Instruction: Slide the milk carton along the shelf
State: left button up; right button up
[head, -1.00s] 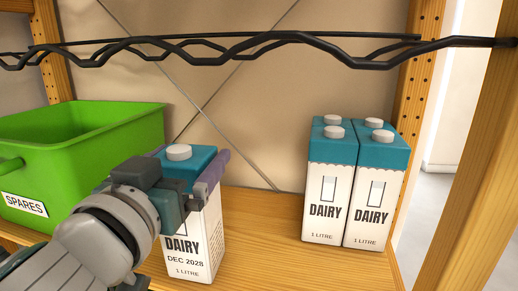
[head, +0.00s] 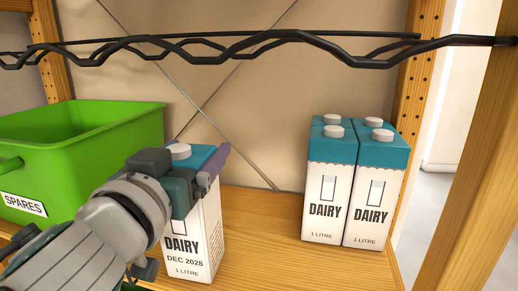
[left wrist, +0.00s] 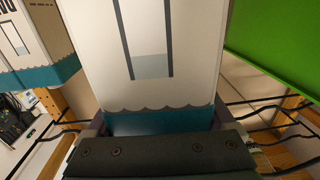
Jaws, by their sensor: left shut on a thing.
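The milk carton (head: 190,245), white with a teal top and a pale cap and marked DAIRY, DEC 2028, stands upright on the wooden shelf (head: 262,235). My left gripper (head: 196,182) is shut on it near the top, with one finger along its right side. The gripper and wrist cover much of its upper front; the other finger is hidden in the head view. In the left wrist view the carton (left wrist: 140,60) fills the middle, between the fingers. My right gripper is not in view.
A green bin (head: 85,145) marked SPARES stands to the left. Several similar cartons (head: 345,185) stand together at the right, by the wooden upright. Bare shelf lies between them and the held carton. A black wavy bar (head: 240,45) crosses above.

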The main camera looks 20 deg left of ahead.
pick_arm(q)
grip_shut()
jog(key=shift+w+f, duration=0.1)
jog(key=shift+w, duration=0.1)
jog(key=w+b, duration=0.6)
jog(key=w, duration=0.7)
jog(key=shift+w+a+b, duration=0.25)
jog(key=shift+a+b, duration=0.1)
jog(key=shift+a, duration=0.1)
dwell(1.0)
jog(key=shift+f, duration=0.1)
jog(key=o, duration=0.9)
grip_release()
